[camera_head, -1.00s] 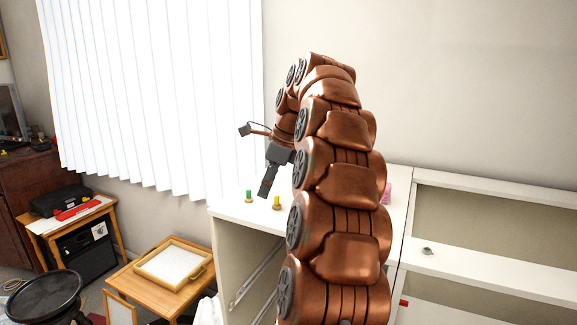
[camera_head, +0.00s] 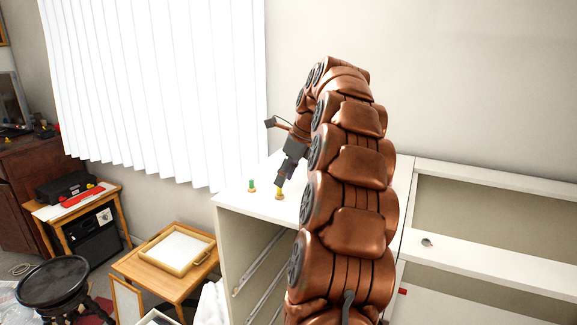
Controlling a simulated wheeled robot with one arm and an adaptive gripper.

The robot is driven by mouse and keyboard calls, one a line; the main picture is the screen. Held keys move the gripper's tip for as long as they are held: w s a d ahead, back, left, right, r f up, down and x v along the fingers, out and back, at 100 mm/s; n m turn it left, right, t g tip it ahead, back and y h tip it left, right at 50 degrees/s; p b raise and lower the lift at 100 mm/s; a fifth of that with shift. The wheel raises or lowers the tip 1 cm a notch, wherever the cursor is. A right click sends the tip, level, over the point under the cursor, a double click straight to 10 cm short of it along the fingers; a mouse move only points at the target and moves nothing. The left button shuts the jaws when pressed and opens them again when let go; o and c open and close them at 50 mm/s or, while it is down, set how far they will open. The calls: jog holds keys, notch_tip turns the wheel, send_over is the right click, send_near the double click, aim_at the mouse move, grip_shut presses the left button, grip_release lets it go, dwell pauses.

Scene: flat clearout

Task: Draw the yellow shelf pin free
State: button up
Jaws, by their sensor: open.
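The yellow shelf pin (camera_head: 280,194) stands upright on the white cabinet top, near its front edge. My gripper (camera_head: 279,185) points down at it, with the fingertips at or just above the pin's upper part. The jaws are open; whether the fingers straddle the pin or touch it is too small to tell. A green pin (camera_head: 252,185) stands upright a little to the left, apart from the gripper.
The white cabinet (camera_head: 232,203) has an open front with drawer rails. My arm hides much of its top. To the right is a white shelf frame (camera_head: 480,258) with a small round fitting (camera_head: 427,242). A wooden tray (camera_head: 150,257) sits on a low table at left.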

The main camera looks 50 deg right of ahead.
aim_at(279, 192)
jog(key=shift+p+x, duration=0.6)
jog(key=shift+x, duration=1.2)
grip_shut()
